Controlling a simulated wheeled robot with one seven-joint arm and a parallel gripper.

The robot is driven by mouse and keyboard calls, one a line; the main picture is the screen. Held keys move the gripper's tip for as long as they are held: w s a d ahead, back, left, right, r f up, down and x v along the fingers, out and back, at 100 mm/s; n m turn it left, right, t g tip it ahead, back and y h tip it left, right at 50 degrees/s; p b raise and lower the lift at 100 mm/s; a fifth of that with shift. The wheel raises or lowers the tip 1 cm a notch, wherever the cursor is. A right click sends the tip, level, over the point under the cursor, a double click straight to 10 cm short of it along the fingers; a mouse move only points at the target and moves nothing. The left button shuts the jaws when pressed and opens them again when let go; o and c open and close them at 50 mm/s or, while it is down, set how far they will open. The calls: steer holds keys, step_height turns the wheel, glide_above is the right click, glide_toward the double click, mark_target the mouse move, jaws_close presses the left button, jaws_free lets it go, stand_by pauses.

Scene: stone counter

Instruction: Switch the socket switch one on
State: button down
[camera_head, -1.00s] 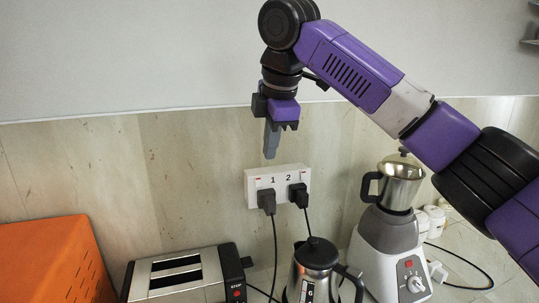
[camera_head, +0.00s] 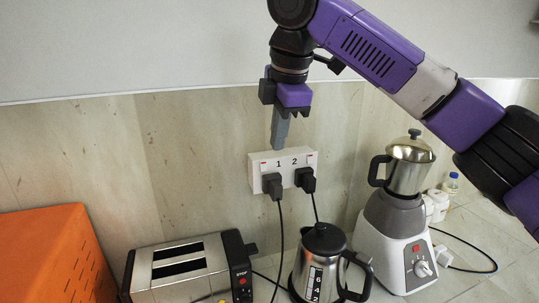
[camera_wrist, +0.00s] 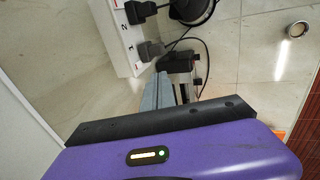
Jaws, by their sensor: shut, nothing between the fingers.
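The white double socket (camera_head: 284,161) is on the wall, marked 1 on the left and 2 on the right. A small red mark, apparently switch one (camera_head: 263,166), is at its left end; its on or off position is too small to tell. A dark plug (camera_head: 272,184) is in socket 1 and another plug (camera_head: 305,180) in socket 2. My gripper (camera_head: 279,146) is shut and empty, pointing down, with its tips by the socket's top edge. Contact cannot be told. The wrist view shows the shut fingers (camera_wrist: 163,92) beside the socket (camera_wrist: 126,50); switch one is not clear there.
A kettle (camera_head: 320,245) stands below the socket. A toaster (camera_head: 185,268) and an orange box (camera_head: 55,255) stand to the left. A blender (camera_head: 395,225) stands to the right. Plug cords (camera_head: 281,235) hang down. The wall left of the socket is clear.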

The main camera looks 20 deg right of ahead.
steer(key=p, duration=0.2)
glide_toward(265, 177)
step_height(265, 177, down, 4)
steer(key=s, duration=0.2)
steer(key=w, duration=0.1)
steer(key=w+f+p, duration=0.1)
steer(key=shift+w+f, duration=0.1)
steer(key=shift+w, duration=0.25)
steer(key=shift+w+f+p, duration=0.15)
steer(key=shift+w+p, duration=0.2)
steer(key=shift+w, duration=0.3)
steer(key=shift+f, duration=0.15)
steer(key=shift+w+f+b, duration=0.1)
steer(key=shift+f+b, duration=0.1)
steer(key=shift+b, duration=0.3)
steer(key=shift+r+t, duration=0.25)
steer(key=shift+t, duration=0.05)
